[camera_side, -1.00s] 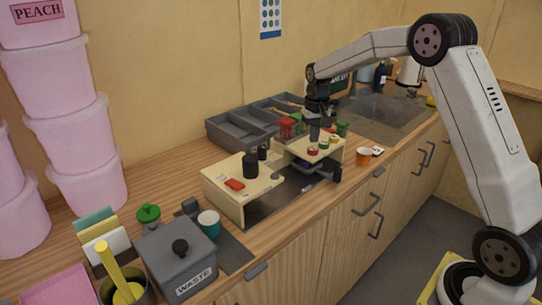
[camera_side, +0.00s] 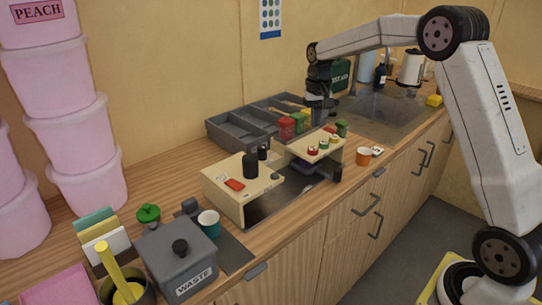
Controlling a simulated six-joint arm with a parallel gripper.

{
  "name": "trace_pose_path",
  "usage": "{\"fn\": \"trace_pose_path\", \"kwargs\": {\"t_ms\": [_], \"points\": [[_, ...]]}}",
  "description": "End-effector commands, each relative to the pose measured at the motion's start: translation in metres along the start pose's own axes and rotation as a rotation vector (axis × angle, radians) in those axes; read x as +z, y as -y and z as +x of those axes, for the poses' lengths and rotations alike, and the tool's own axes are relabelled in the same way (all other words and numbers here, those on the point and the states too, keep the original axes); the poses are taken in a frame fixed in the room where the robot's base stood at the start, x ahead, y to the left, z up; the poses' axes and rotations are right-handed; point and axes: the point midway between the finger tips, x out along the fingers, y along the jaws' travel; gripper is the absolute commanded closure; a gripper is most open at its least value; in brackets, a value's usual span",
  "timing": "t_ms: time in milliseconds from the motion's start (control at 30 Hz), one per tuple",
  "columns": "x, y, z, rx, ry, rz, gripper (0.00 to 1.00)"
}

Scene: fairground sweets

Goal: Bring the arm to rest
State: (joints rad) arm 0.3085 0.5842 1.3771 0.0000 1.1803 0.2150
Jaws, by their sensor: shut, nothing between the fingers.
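My gripper (camera_side: 318,118) points down above the back edge of the small wooden stand (camera_side: 300,150), in front of the grey divided tray (camera_side: 235,128). Its fingers are shut and hold nothing. My arm reaches in from the right and bends over the sink side of the counter. The fingertips are small here and partly close to the red and green jars behind the stand.
A red jar (camera_side: 287,127) and a green jar (camera_side: 341,128) stand close to my gripper. An orange cup (camera_side: 363,156) is to the right. A sink (camera_side: 385,115) lies behind. A grey waste bin (camera_side: 176,262) and teal cup (camera_side: 209,223) stand at the front left.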

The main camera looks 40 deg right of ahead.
Motion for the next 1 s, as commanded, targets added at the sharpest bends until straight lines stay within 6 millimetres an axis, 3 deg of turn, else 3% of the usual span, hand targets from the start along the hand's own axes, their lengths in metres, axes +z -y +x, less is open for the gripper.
{"fn": "trace_pose_path", "kwargs": {"t_ms": [267,467,667,1000], "points": [[0.002,0.002,0.001,0.000,-0.002,-0.006,1.00],[0.017,0.009,0.006,-0.004,-0.017,-0.041,1.00],[0.049,0.023,0.018,-0.011,-0.046,-0.114,1.00],[0.121,0.040,0.043,-0.027,-0.109,-0.260,1.00]]}}
